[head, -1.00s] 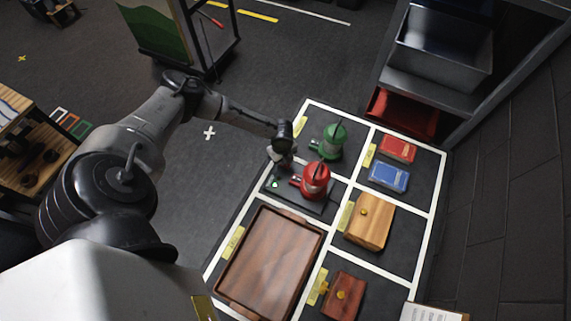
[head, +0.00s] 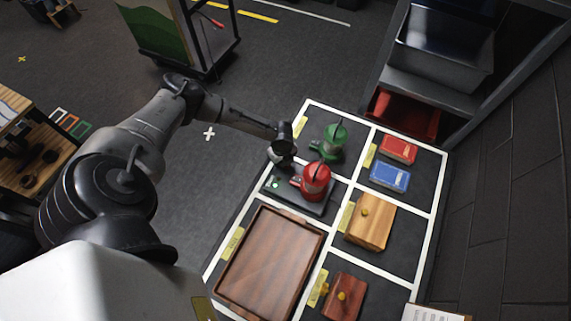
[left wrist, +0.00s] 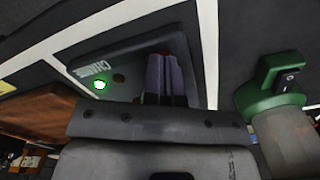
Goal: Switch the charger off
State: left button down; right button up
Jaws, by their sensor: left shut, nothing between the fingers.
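The charger (head: 320,208) is a dark flat box on the table, with a red tool (head: 316,178) standing on it. In the left wrist view the charger (left wrist: 125,62) shows white lettering, a lit green lamp (left wrist: 99,85) and small dark reddish spots. My left gripper (head: 278,160) is over the charger's far left corner, left of the red tool. Its fingers (left wrist: 166,72) are shut and empty, over the charger panel beside the spots. Whether the tips touch the panel is hidden. My right gripper is not in view.
A green tool (head: 332,142) stands just beyond the charger; it also shows in the left wrist view (left wrist: 270,97). A brown wooden tray (head: 268,262) lies nearer. Red (head: 398,148) and blue (head: 389,176) boxes and a wooden block (head: 371,221) lie right.

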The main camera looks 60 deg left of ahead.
pick_arm(q)
jog(key=shift+r+p, duration=2.25)
jog(key=shift+r, duration=0.15)
jog(key=shift+r+p, duration=1.05)
jog(key=shift+r, duration=0.05)
